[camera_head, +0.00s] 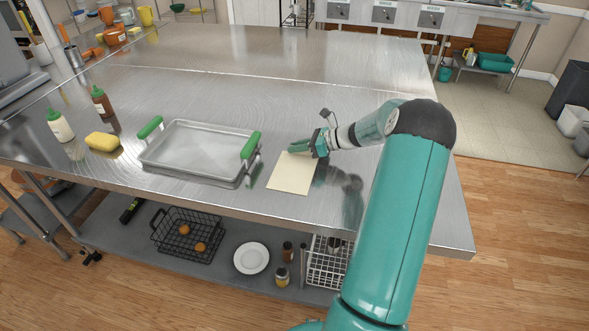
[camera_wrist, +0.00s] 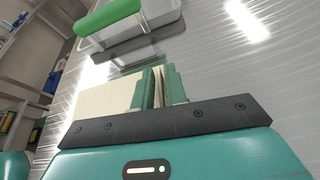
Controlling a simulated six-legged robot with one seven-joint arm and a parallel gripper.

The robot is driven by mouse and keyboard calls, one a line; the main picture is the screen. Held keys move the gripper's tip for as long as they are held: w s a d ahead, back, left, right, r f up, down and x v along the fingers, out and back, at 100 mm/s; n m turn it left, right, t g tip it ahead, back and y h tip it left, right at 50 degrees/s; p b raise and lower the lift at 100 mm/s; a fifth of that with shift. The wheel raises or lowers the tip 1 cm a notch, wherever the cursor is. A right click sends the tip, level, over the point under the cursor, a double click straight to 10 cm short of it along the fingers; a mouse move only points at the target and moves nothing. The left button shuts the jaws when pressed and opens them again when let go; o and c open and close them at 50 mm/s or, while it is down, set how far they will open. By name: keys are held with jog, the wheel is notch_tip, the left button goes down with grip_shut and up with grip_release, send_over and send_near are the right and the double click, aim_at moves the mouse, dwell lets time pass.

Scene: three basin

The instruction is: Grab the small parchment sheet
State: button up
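The small parchment sheet (camera_head: 289,174) is a cream rectangle at the front of the steel table, right of the metal tray. In the wrist view the sheet (camera_wrist: 105,101) shows mostly left of the fingers and partly behind them. My gripper (camera_head: 300,148) is at the sheet's far edge, reaching in from the right. In the wrist view the two green fingers of my gripper (camera_wrist: 160,88) are close together, with a thin cream strip between them. They look shut on the sheet's edge. I cannot tell whether the sheet is raised off the table.
A metal tray (camera_head: 199,176) with green handles stands just left of the sheet. A yellow sponge (camera_head: 103,142) and two squeeze bottles, white (camera_head: 60,126) and brown (camera_head: 103,103), stand further left. The table (camera_head: 240,90) is clear behind the tray. A lower shelf holds a wire basket (camera_head: 186,254).

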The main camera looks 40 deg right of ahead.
grip_shut()
jog(key=shift+r, duration=0.15)
